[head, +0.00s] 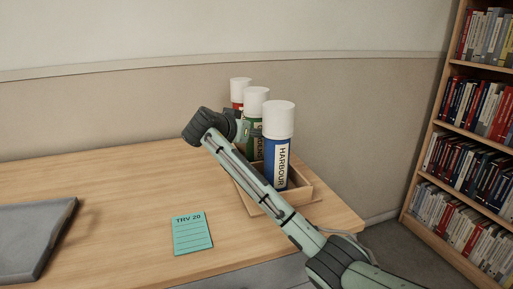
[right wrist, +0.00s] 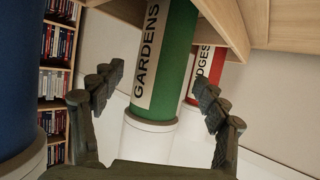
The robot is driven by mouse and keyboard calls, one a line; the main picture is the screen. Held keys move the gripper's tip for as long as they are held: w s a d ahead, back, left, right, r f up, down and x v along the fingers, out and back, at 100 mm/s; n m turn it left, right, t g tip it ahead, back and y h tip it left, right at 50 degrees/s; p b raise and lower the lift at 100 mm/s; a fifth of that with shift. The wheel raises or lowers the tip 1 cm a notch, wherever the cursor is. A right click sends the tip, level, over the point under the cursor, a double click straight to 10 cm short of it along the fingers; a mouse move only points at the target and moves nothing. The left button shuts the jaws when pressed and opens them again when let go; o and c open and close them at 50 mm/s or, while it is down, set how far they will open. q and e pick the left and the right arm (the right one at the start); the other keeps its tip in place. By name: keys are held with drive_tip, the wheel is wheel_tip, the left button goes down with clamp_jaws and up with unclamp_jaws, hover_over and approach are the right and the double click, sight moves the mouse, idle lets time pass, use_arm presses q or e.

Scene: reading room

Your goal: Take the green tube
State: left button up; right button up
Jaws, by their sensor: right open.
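The green tube (head: 251,126) with a white cap stands in the wooden holder (head: 299,190), between a blue tube (head: 283,150) and a red tube (head: 237,105). My right arm hides much of its lower part in the head view. In the right wrist view the green tube (right wrist: 168,60), lettered "GARDENS", appears cap-down between the two fingers of my right gripper (right wrist: 160,90). The right gripper (head: 243,127) is open, with a gap on both sides of the tube. Whether the tube sits fully between the fingertips or just beyond them I cannot tell. My left gripper is not seen.
The blue tube, lettered "HARBOUR", stands close on the near side and the red tube close behind. A teal card (head: 192,233) and a grey tray (head: 33,238) lie on the wooden table (head: 130,190). A bookcase (head: 462,130) stands at the right. The table's middle is clear.

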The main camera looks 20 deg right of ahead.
drive_tip(key=shift+x, duration=1.4)
drive_tip(key=shift+r, duration=0.15)
clamp_jaws()
